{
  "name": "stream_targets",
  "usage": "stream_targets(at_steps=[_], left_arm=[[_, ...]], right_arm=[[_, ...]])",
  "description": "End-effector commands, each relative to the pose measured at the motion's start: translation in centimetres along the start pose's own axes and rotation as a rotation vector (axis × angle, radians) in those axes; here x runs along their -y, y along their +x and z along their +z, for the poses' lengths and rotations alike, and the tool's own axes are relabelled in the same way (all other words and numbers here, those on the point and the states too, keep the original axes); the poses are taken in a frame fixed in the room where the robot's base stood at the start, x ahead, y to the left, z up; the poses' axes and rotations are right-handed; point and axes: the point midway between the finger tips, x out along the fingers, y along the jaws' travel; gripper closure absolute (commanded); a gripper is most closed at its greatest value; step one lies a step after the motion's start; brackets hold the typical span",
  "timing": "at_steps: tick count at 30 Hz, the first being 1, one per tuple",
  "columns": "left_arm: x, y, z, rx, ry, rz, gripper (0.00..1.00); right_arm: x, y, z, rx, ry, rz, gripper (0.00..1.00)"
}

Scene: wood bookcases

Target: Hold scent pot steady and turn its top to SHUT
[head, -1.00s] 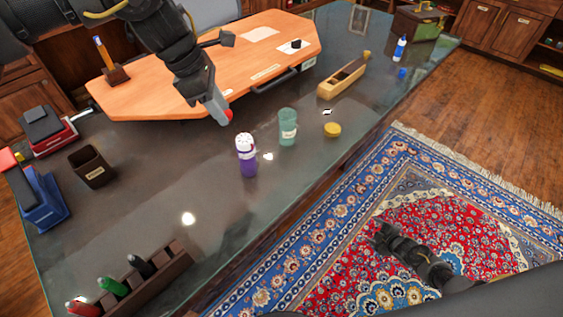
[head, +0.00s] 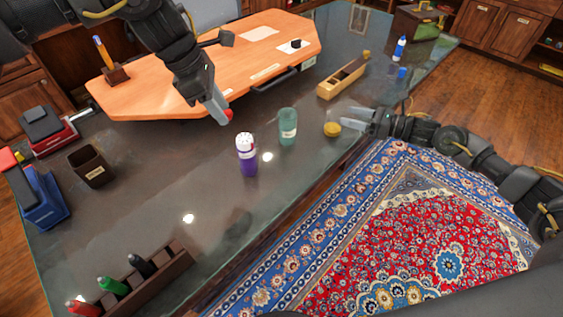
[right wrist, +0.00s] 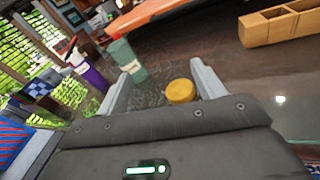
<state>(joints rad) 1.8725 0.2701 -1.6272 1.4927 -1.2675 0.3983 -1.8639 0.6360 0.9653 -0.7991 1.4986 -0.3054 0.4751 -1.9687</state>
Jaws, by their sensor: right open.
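A purple pot with a white, holed top (head: 247,155) stands upright on the dark glassy desk; I take it as the scent pot. In the right wrist view the purple pot (right wrist: 90,73) is tilted at the upper left. No SHUT mark is readable. My left gripper (head: 222,115) hangs above and left of the pot, apart from it; its finger gap does not show. My right gripper (head: 352,121) is open at the desk's right edge, beside a round yellow lid (head: 332,129). In the right wrist view the lid (right wrist: 181,92) shows between the fingers, nearer the right one.
A green labelled jar (head: 288,127) stands between the purple pot and the yellow lid. A wooden box (head: 342,79) lies behind. A pen rack (head: 150,280), a dark cup (head: 91,166) and an orange board (head: 215,70) are also on the desk.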

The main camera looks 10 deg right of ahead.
Motion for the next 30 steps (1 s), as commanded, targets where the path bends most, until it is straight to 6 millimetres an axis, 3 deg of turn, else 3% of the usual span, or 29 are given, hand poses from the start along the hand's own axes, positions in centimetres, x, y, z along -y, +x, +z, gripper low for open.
stream_targets(at_steps=[1, 6, 13, 18, 26, 30], left_arm=[[0.0, 0.0, 0.0, 0.000, 0.000, 0.000, 0.64], [0.0, 0.0, 0.0, 0.000, 0.000, 0.000, 0.64], [0.0, 0.0, 0.0, 0.000, 0.000, 0.000, 0.64], [0.0, 0.0, 0.0, 0.000, 0.000, 0.000, 0.64], [0.0, 0.0, 0.0, 0.000, 0.000, 0.000, 0.64], [0.0, 0.0, 0.0, 0.000, 0.000, 0.000, 0.64]], right_arm=[[-2.7, 2.1, -0.8, 0.001, -0.050, 0.052, 0.31], [-10.7, 7.4, -3.8, 0.023, -0.156, 0.167, 0.31], [-18.5, 11.3, -6.1, 0.064, -0.206, 0.249, 0.31], [-21.1, 12.3, -6.6, 0.079, -0.218, 0.273, 0.31], [-21.7, 12.9, -6.7, 0.082, -0.220, 0.277, 0.31], [-22.1, 14.4, -6.6, 0.083, -0.220, 0.277, 0.31]])
